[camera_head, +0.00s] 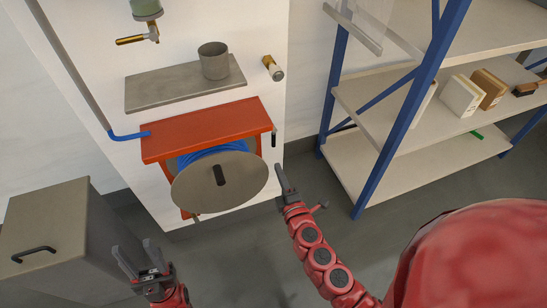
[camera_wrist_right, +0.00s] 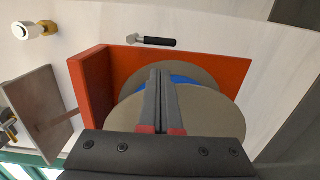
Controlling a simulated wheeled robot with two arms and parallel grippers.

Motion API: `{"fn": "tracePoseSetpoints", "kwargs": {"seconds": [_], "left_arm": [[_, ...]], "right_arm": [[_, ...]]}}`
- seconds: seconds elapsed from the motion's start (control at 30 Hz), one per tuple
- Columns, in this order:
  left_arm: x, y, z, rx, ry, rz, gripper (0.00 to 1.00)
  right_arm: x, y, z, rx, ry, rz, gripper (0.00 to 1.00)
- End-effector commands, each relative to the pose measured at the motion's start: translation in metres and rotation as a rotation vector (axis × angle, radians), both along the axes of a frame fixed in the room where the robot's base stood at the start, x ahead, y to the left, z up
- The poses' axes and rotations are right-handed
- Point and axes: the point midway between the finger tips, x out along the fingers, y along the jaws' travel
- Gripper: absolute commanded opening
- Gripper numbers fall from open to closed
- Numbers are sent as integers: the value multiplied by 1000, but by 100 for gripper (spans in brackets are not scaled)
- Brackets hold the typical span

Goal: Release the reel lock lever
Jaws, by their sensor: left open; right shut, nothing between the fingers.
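The reel (camera_head: 219,182) is a grey disc with a dark handle and blue hose behind it, under an orange-red housing (camera_head: 207,130) on the white wall. The lock lever (camera_head: 274,137) is a small black-gripped lever on the housing's right side; in the right wrist view it (camera_wrist_right: 152,41) lies beside the orange side panel. My right gripper (camera_head: 281,172) is shut and empty, to the right of the disc and below the lever. In the right wrist view its fingers (camera_wrist_right: 161,75) overlap the reel. My left gripper (camera_head: 137,254) is open and empty, at the lower left, away from the reel.
A grey shelf (camera_head: 183,85) with a metal cup (camera_head: 214,61) is above the housing. A brass fitting (camera_head: 272,68) is on the wall. A grey cabinet (camera_head: 60,245) stands at left, blue-framed shelving (camera_head: 412,140) at right. Floor between is clear.

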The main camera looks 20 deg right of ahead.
Motion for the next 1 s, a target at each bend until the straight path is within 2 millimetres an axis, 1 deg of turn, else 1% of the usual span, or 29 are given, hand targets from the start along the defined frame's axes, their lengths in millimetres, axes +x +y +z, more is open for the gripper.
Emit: {"fn": "tracePoseSetpoints", "kwargs": {"seconds": [0.17, 0.3, 0.5, 0.7, 1.0], "left_arm": [[0, 0, 4, 0, 0, 0, 50], [0, 0, 5, 0, 0, 0, 50], [0, 0, 5, 0, 0, 0, 50], [0, 0, 4, 0, 0, 0, 50], [0, 0, 4, 0, 0, 0, 50]], "right_arm": [[28, 0, 3, 2, -4, -1, 0], [54, 0, 3, 2, -5, 2, 0], [82, 0, 2, 3, -4, 1, 0], [93, -1, 0, 2, 1, 0, 0], [94, -1, 0, 2, 0, 1, 0]]}}
